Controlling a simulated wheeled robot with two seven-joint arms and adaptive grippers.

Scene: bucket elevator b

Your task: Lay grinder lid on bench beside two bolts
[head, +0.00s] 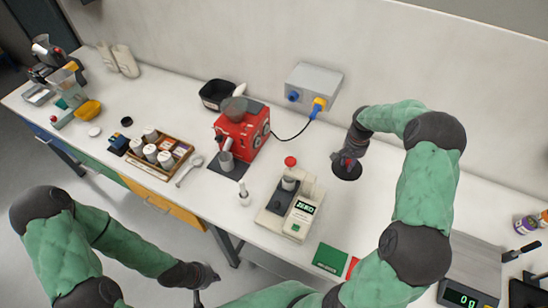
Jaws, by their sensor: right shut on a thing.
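My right gripper (346,160) is low over the bench, right of the middle, shut on a dark round thing (347,172) that looks like the grinder lid. The disc is at or just above the bench top; I cannot tell if it touches. The gripper hides part of it. My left gripper (203,276) hangs in front of the bench's front edge, away from the objects; its fingers are too small and dark to read. I cannot make out the two bolts. The white bench (370,212) is bare around the disc.
Left of the disc stand a beige device with a display (298,216), a small white bottle (244,194) and a red machine (238,136) with a cable to a grey wall box (314,84). A tray of jars (178,169) is further left. A scale (470,272) is at right.

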